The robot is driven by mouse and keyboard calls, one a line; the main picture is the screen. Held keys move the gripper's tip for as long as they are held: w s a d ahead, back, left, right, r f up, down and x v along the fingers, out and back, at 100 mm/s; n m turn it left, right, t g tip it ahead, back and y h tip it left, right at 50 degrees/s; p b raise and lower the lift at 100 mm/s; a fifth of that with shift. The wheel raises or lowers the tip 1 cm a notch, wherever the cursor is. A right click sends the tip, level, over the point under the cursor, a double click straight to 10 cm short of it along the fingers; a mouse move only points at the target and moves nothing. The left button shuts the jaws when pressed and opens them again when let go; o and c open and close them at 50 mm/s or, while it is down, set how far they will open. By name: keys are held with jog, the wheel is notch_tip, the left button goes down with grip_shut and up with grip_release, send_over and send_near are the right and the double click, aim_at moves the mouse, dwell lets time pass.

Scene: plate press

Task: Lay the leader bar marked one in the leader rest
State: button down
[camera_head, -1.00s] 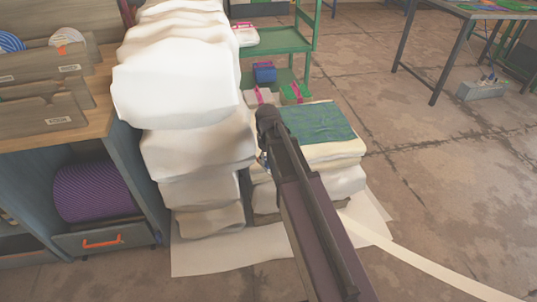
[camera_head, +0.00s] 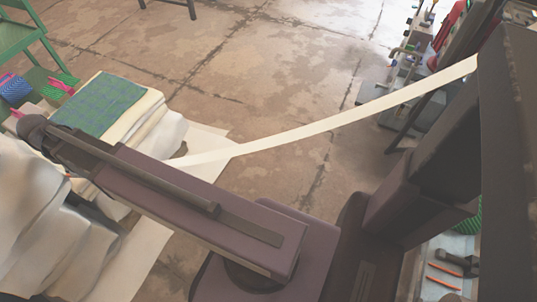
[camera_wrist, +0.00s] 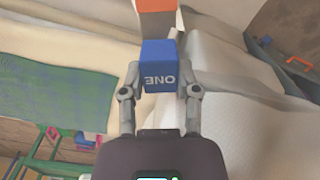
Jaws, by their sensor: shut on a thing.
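My gripper (camera_wrist: 162,84) is shut on a blue block marked ONE, the leader bar (camera_wrist: 158,62), in the wrist view. The word appears upside down there. A finger stands on each side of the block. An orange-red part (camera_wrist: 157,6) shows just beyond it, with a pale piece between; I cannot tell if it is joined to the bar. In the head view my arm reaches left over the cloth stacks, and the gripper and bar are hidden. I cannot make out the leader rest in either view.
A long cream strip (camera_head: 330,122) runs from the stacks up to the right. A green cloth (camera_head: 103,103) tops one stack; pale cloth (camera_head: 25,205) lies at lower left. A green shelf (camera_head: 20,38) stands at upper left. Open floor (camera_head: 250,60) lies beyond. Tools (camera_head: 455,268) lie at lower right.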

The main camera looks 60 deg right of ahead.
notch_tip(320, 180, up, 46)
jog(key=p, duration=4.5)
jog(key=shift+r, duration=0.2)
